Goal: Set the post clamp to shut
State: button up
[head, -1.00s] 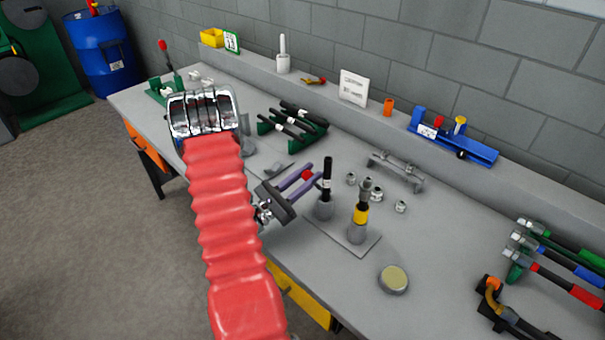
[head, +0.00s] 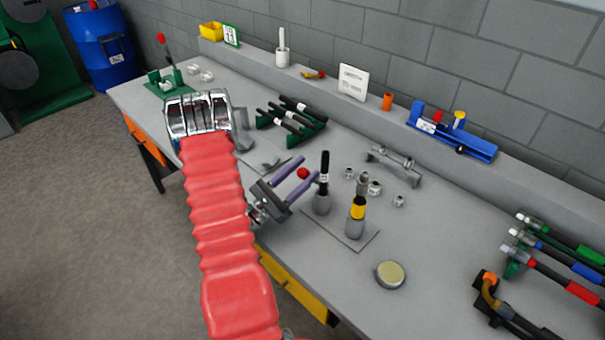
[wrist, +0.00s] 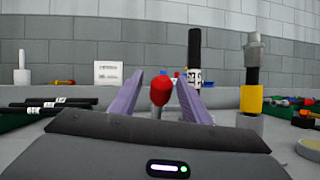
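My gripper (head: 304,177) has two purple fingers, spread apart. In the wrist view my gripper (wrist: 161,80) has one finger on each side of the knob, with gaps showing; I see no grip on it. Whether the clamp is open or shut cannot be told.
Just beyond the fingers stand a black labelled rod (head: 324,172) and a yellow-banded post (head: 357,210) on a plate (head: 343,239). Small metal fittings (head: 375,188) lie behind. A round tin (head: 390,274) sits to the right, with bare bench around it.

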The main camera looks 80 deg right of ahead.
jog(key=v, duration=1.3)
jog(key=shift+w+a+f, duration=0.15)
jog(key=shift+a+f, duration=0.15)
jog(key=shift+c, duration=0.3)
